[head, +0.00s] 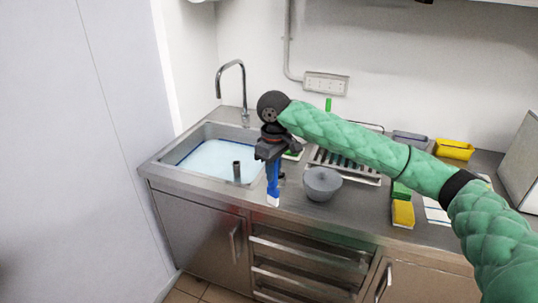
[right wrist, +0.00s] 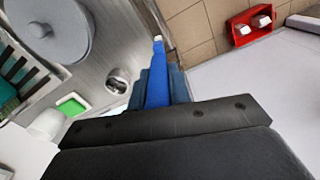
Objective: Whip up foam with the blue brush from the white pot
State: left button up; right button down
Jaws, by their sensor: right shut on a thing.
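My right gripper (head: 270,155) is shut on the blue brush (head: 272,178) and holds it pointing down, its pale tip lowest, in front of the counter between the sink and the grey bowl. In the right wrist view the brush (right wrist: 157,80) runs out between the fingers, with tiled floor beyond its tip. A white rounded thing (right wrist: 45,125) stands at the left of that view, partly cut off by the gripper. I cannot tell whether it is the white pot. My left gripper is not in view.
The sink (head: 215,160) holds pale liquid and a dark upright pipe (head: 237,171). A grey lidded bowl (head: 323,183) stands right of the brush. A dish rack (head: 345,166), a yellow-green sponge (head: 402,212) and a yellow container (head: 454,149) stand farther right. A red box (right wrist: 240,32) lies below.

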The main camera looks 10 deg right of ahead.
jog(key=s+d+f+m, duration=0.2)
jog(key=s+f+m, duration=0.2)
jog(key=f, duration=0.5)
jog(key=s+d+f+m, duration=0.1)
jog(key=s+f+m, duration=0.3)
jog(key=s+f, duration=0.3)
notch_tip(320, 180, down, 2)
jog(key=shift+d+f, duration=0.1)
jog(key=shift+d, duration=0.3)
